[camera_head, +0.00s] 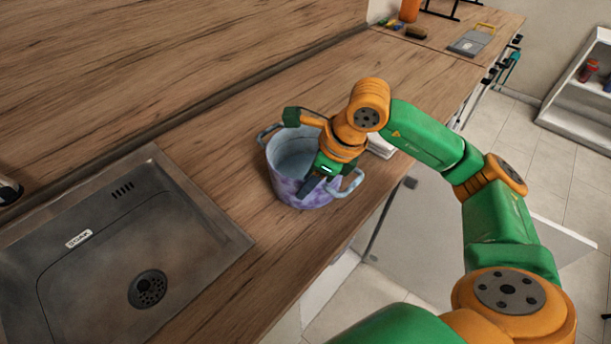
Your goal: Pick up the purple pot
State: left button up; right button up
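The purple pot (290,192) stands upright on the wooden counter, to the right of the sink. It is mottled purple and blue, with a pale inside and two loop handles, one at its left back and one at its right front. My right arm reaches in from the right, and my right gripper (312,185) is at the pot's right front side, close to the right handle (349,185). A dark finger shows against the pot wall. The wrist hides part of the rim, and the finger gap does not show. My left gripper is out of view.
A steel sink (215,222) lies to the left of the pot. A pale flat item (381,146) is partly hidden behind my wrist. A grey board (471,43), a brush (415,32) and an orange container (409,10) stand far back. The counter's front edge is close to the pot.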

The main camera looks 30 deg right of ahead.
aim_at(287, 202)
jog(key=p+x, duration=0.1)
jog(key=x, duration=0.1)
jog(key=p+x, duration=0.1)
jog(key=shift+w+a+f+p, duration=0.15)
jog(key=shift+w+a+p, duration=0.2)
jog(key=shift+a+p, duration=0.1)
jog(key=x, duration=0.2)
jog(key=shift+w+f, duration=0.15)
jog(key=shift+f, duration=0.25)
jog(key=shift+d, duration=0.1)
grip_shut()
jog(key=shift+r, duration=0.15)
